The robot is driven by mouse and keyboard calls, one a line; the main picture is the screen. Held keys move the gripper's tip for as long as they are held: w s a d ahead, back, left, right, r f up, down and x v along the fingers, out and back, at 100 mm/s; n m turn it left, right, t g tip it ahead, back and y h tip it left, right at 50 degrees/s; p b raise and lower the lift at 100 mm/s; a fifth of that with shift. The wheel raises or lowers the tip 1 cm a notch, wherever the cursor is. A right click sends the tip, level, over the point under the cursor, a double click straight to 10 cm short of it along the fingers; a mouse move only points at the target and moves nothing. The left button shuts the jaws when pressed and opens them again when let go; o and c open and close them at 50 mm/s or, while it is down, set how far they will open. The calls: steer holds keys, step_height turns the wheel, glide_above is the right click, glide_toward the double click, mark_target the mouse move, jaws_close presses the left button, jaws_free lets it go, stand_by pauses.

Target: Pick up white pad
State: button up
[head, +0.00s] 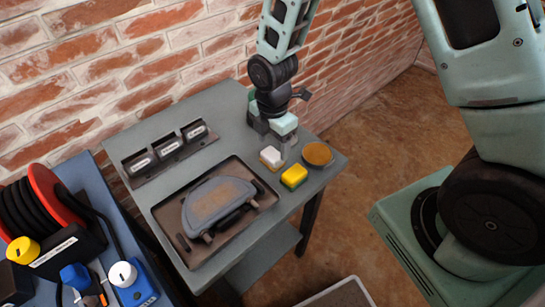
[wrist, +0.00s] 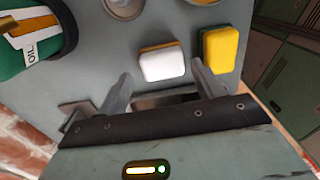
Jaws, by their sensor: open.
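The white pad (head: 270,154) lies on the grey table, with an orange-yellow layer showing along one edge. It also shows in the wrist view (wrist: 163,64), just beyond and between my fingertips. A yellow and green pad (head: 294,177) lies close beside it, and in the wrist view (wrist: 221,50) it is right of the white pad, near the right fingertip. My gripper (head: 278,148) is at the white pad's far side in the head view. In the wrist view my gripper (wrist: 161,74) is open with nothing between its fingers. I cannot tell its exact height above the table.
A round dish with an orange-brown top (head: 318,153) stands near the table's right corner. A dark tray (head: 181,246) holds a blue-grey curved part. A rack of three labelled items (head: 170,148) sits by the brick wall. A green oil container (wrist: 33,40) shows at left.

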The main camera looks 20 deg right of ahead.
mark_target(272, 153)
steer(key=shift+s+a+f+p, duration=0.15)
steer(key=shift+f+p, duration=0.2)
steer(key=shift+f, duration=1.95)
steer(key=c, duration=0.8)
steer(key=shift+r, duration=0.1)
step_height(272, 153, up, 10)
steer(key=shift+f+b, duration=0.1)
steer(key=shift+b, duration=0.25)
steer(key=shift+o, duration=1.2)
steer(key=shift+c, duration=0.5)
